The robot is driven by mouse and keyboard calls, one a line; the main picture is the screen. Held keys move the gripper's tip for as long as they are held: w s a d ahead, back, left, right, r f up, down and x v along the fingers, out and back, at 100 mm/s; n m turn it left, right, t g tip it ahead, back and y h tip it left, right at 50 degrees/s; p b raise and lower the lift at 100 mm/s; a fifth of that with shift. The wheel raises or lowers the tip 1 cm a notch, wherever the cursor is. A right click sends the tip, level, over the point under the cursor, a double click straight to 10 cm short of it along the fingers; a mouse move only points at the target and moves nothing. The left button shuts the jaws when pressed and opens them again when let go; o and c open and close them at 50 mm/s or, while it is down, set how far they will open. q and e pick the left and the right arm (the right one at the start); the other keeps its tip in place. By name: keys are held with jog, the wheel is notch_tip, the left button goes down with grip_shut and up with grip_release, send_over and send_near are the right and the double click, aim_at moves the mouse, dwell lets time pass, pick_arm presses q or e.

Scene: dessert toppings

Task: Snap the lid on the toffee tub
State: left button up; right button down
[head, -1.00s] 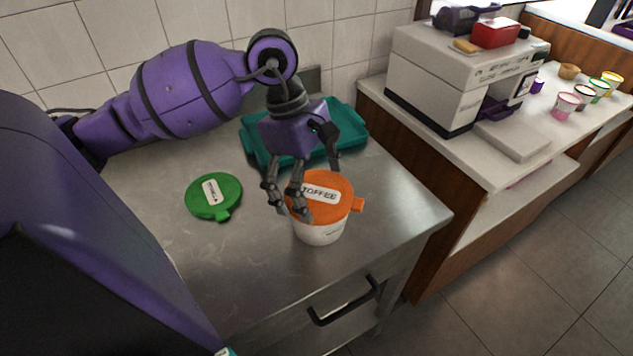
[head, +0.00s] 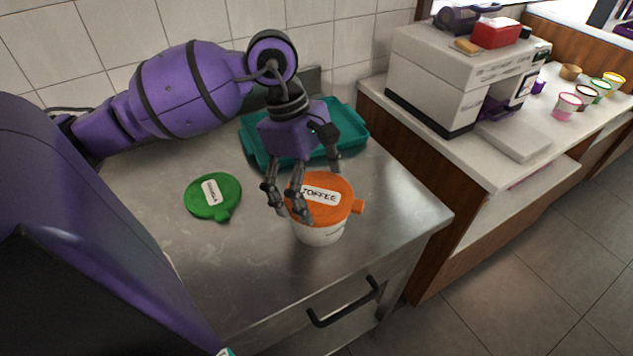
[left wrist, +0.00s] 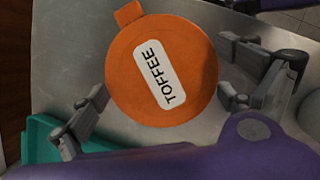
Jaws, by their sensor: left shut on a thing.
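The toffee tub (head: 320,235) is a white round tub near the front right edge of the steel counter. An orange lid (head: 335,207) with a side tab and a TOFFEE label lies over its mouth. I cannot tell whether the lid's rim is fully seated. My left gripper (head: 320,191) is above the tub, shut on the orange lid, its fingers at opposite sides of the rim. The left wrist view shows the lid (left wrist: 190,50) between the fingers, hiding the tub below. My right gripper is not in view.
A green lid (head: 224,189) lies on the counter (head: 250,270) to the left. A teal tray (head: 350,120) stands behind my gripper by the wall. A grey machine (head: 430,80) and several small cups (head: 566,108) are on the side counter. The counter's front left is clear.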

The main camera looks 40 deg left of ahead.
pick_arm(q)
jog(key=shift+f, duration=0.1)
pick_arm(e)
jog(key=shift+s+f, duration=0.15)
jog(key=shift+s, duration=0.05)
pick_arm(q)
jog(key=o, duration=0.6)
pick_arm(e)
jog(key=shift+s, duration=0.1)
pick_arm(q)
jog(key=shift+r+p, duration=0.75)
jog(key=shift+r, duration=1.1)
jog(key=shift+r+p, duration=0.45)
jog(key=shift+r, duration=0.75)
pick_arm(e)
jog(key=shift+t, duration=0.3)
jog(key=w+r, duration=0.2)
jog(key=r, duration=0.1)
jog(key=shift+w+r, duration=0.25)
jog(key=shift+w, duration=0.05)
